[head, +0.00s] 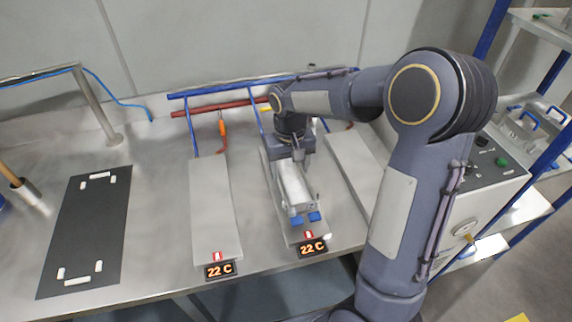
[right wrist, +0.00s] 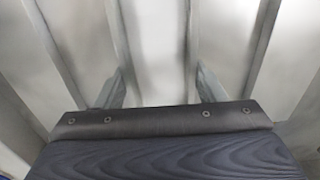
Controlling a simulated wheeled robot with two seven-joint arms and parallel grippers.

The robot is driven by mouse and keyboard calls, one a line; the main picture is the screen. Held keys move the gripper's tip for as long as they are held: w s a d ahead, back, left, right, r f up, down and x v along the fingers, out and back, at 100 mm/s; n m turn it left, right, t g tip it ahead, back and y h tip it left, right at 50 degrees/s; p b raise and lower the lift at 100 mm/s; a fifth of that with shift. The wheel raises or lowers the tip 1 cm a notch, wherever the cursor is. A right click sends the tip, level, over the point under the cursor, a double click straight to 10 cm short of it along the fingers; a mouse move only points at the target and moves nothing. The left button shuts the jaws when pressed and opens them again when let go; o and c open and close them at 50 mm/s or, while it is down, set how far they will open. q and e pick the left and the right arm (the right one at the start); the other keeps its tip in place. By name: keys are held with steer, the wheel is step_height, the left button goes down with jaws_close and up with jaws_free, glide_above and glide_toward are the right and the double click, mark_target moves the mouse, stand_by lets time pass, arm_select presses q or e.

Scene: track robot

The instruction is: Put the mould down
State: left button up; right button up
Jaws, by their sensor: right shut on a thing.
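The mould (head: 293,185) is a long, pale metal box with blue parts at its near end. In the head view it is over the second of the grey plates (head: 307,236), lined up along it; I cannot tell whether it touches the plate. My right gripper (head: 296,157) is at the mould's far end, pointing down and shut on it. In the right wrist view, the two fingers (right wrist: 160,92) stand against long metal walls; the contact itself is hard to see. My left gripper is not in view.
A grey plate (head: 210,205) with a 22 C display lies to the left, and another plate (head: 352,165) to the right. A black mat (head: 90,225) with white corner marks lies far left. Red and blue pipes (head: 230,105) run behind. A control box (head: 490,155) stands right.

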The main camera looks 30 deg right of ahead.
mark_target(291, 170)
steer(key=shift+w+d+f, duration=0.15)
steer(key=shift+f, duration=0.05)
steer(key=shift+w+d+f, duration=0.1)
steer(key=shift+f, duration=0.8)
steer(key=shift+w+d+f, duration=0.1)
steer(key=shift+f, duration=0.75)
steer(key=shift+f, duration=0.25)
steer(key=o, duration=1.8)
steer(key=shift+s, duration=0.1)
steer(key=shift+o, duration=0.2)
step_height(291, 170, up, 12)
steer(key=shift+s+r, duration=0.1)
steer(key=shift+r, duration=0.05)
steer(key=s+a+t+y, duration=0.2)
steer(key=s+a, duration=0.1)
steer(key=s, duration=0.8)
steer(key=s+a+n+t+y, duration=0.1)
steer(key=s+a+t, duration=0.2)
steer(key=s, duration=0.8)
steer(key=shift+a+f+t+y, duration=0.3)
steer(key=shift+a+f+y, duration=0.1)
steer(key=shift+a, duration=0.3)
